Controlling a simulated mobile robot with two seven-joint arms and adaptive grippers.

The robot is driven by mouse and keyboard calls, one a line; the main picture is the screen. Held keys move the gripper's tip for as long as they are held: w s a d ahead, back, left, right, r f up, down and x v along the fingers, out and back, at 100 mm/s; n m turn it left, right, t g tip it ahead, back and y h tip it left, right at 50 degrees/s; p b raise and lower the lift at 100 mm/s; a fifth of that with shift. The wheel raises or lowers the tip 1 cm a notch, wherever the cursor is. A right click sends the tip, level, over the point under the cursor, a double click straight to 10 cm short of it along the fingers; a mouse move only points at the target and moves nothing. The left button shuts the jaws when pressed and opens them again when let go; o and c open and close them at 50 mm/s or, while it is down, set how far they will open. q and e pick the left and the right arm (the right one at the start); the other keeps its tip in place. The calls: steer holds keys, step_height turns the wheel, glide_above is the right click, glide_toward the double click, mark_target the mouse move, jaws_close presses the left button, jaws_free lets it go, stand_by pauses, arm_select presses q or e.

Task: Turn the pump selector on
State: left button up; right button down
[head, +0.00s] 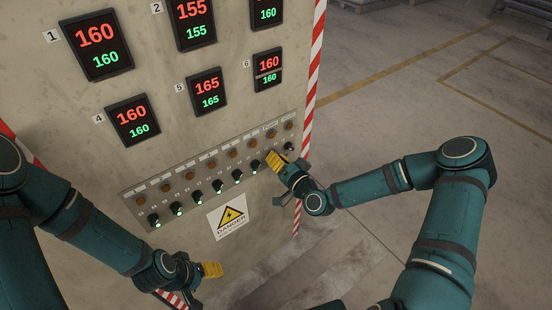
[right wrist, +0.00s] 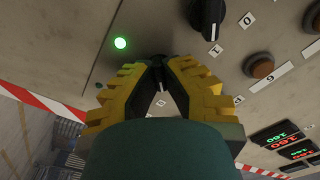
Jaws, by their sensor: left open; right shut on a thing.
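The control panel (head: 190,185) has a row of black selector knobs with small lamps, under a row of orange-brown buttons. My right gripper (head: 272,158) is at the right end of this row. In the right wrist view its yellow fingers (right wrist: 158,72) are closed together at the panel face, on a dark selector knob mostly hidden between them. A lit green lamp (right wrist: 120,43) and another black knob (right wrist: 207,15) marked 0 and 1 are beside them. The pump label is too small to read. My left gripper (head: 212,270) is open and empty, low and left of the warning sign.
Several digital displays (head: 205,92) with red and green numbers are above the row. A yellow danger sign (head: 229,219) is below it. Red-white striped tape (head: 316,50) marks the panel's right edge. The floor (head: 420,70) to the right is open.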

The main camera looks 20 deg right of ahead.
steer(key=c, duration=1.1)
jaws_free()
steer(key=shift+o, duration=0.2)
steer(key=v, duration=1.2)
steer(key=shift+a, duration=0.1)
steer(key=s+a+f+n+g, duration=0.3)
steer(key=s+a+f+g, duration=0.4)
steer(key=a+f+g, duration=0.4)
steer(key=s+f+g+h, duration=0.1)
steer(key=s+g+h, duration=0.1)
steer(key=s+g, duration=0.2)
steer(key=shift+s+f+n, duration=0.25)
steer(key=shift+s+n, duration=0.05)
steer(key=shift+s, duration=0.8)
